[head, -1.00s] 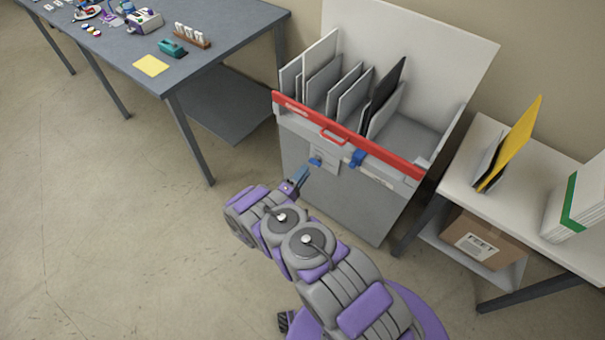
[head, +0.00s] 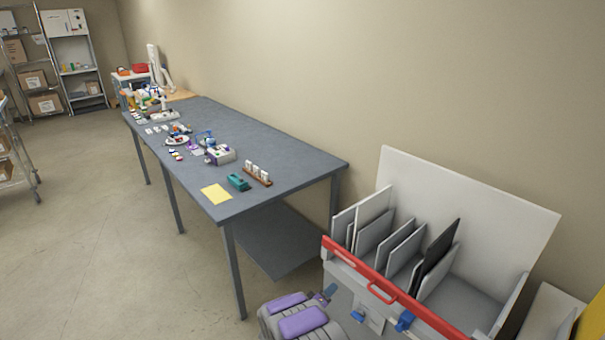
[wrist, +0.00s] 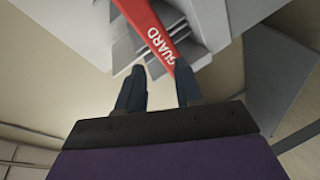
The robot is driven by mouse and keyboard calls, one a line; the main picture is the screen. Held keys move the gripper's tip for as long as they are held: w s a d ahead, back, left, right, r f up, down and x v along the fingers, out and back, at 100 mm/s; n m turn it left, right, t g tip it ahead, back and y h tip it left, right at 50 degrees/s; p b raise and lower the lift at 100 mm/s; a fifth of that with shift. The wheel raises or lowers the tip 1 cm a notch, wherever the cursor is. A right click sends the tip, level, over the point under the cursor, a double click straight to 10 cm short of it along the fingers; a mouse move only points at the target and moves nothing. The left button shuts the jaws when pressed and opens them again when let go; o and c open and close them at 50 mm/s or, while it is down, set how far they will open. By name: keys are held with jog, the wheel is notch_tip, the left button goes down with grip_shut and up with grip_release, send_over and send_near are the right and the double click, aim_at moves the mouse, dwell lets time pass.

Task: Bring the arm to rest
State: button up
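My gripper (wrist: 160,86) shows in the wrist view with its two dark fingers apart and nothing between them. Beyond the fingertips is the red guard bar (wrist: 157,32) with white lettering reading GUARD; I see no contact with it. In the head view my purple and grey arm is folded low at the bottom edge, in front of the grey cabinet (head: 345,297). The tip of my gripper (head: 328,293) is small there, near the cabinet's left front. The red guard bar (head: 395,298) runs along the cabinet's top front edge, with a red handle on it.
A long grey table (head: 290,150) stands left of the cabinet, carrying a yellow sheet (head: 216,194), a teal device (head: 238,182) and several small items. Several upright panels (head: 401,247) stand inside the cabinet. Open floor (head: 100,250) lies at the left. Shelving (head: 75,60) stands far back.

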jog(key=w+a+r+m+g+y, duration=0.1)
jog(key=a+r+y, duration=0.2)
jog(key=r, duration=0.3)
jog(key=w+a+r+y, duration=0.2)
jog(key=a+r+y, duration=0.15)
jog(key=r, duration=0.35)
jog(key=s+r+m+g+y, duration=0.1)
jog(key=s+r+g+y, duration=0.3)
jog(key=s+r, duration=0.7)
jog(key=s+d+r+m+g, duration=0.1)
jog(key=s+d+r+g, duration=0.2)
jog(key=s, duration=1.2)
jog(key=s+d+r+m+g+h, duration=0.1)
jog(key=s+d+r+g, duration=0.2)
jog(key=s, duration=1.3)
jog(key=s+d+r+m+g, duration=0.2)
jog(key=s+d+r+g, duration=0.1)
jog(key=s, duration=1.2)
jog(key=shift+s+d+r+g, duration=0.35)
jog(key=shift+d+r, duration=0.25)
jog(key=shift+d, duration=0.65)
